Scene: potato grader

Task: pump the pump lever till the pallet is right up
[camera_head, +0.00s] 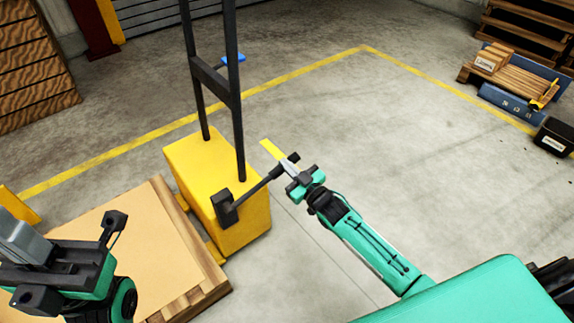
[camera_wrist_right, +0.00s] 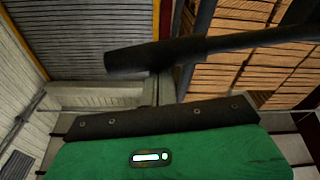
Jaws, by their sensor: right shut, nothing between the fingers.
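The pump lever (camera_head: 258,188) is a black rod with a dark crossbar grip, rising to the right from a black block on the yellow lift truck (camera_head: 240,232). My right gripper (camera_head: 287,167) is shut and empty, right at the lever's grip end. In the right wrist view the lever (camera_wrist_right: 235,41) crosses just beyond the fingers; whether they touch it is unclear. The pallet (camera_head: 195,297), wooden with a flat tan top, sits low beside the truck at lower left. My left gripper (camera_head: 22,240) is over the pallet's left side; its finger gap is not clear.
A tall black mast (camera_head: 232,90) stands on the truck. Stacked timber (camera_head: 35,70) is at upper left. A loaded pallet (camera_head: 515,80) and a black box (camera_head: 554,137) are at the right. Open concrete floor lies inside the yellow line, right of the truck.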

